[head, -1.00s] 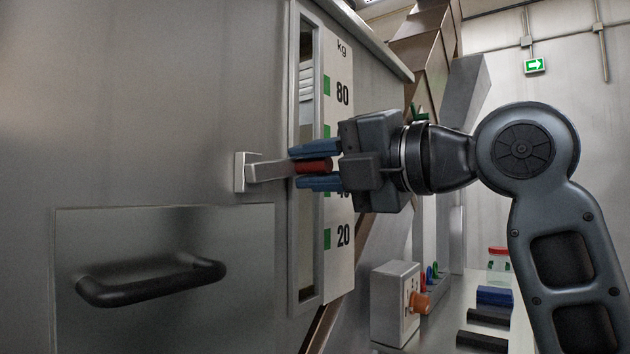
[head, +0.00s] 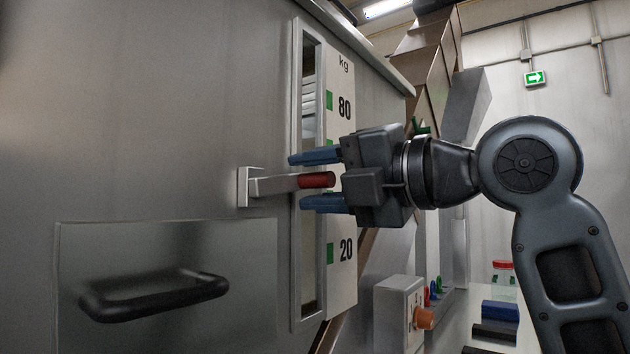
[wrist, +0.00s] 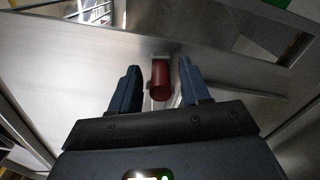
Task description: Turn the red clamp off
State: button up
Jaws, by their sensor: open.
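The red clamp (head: 317,180) is a grey lever with a red tip. It sticks out about level to the right from a bracket (head: 249,187) on the metal cabinet wall in the head view. My gripper (head: 318,180) is open, with one blue finger above the red tip and one below it, both apart from it. In the wrist view the red tip (wrist: 160,80) lies between the two fingers of my gripper (wrist: 154,88), with a gap on each side.
A black handle (head: 155,296) on a panel is below the clamp. A kg scale (head: 341,130) stands beside a tall window frame behind my gripper. A control box (head: 398,308) with an orange knob is lower right, near several small items on a bench.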

jog(key=v, duration=0.7)
jog(key=shift+s+d, duration=0.25)
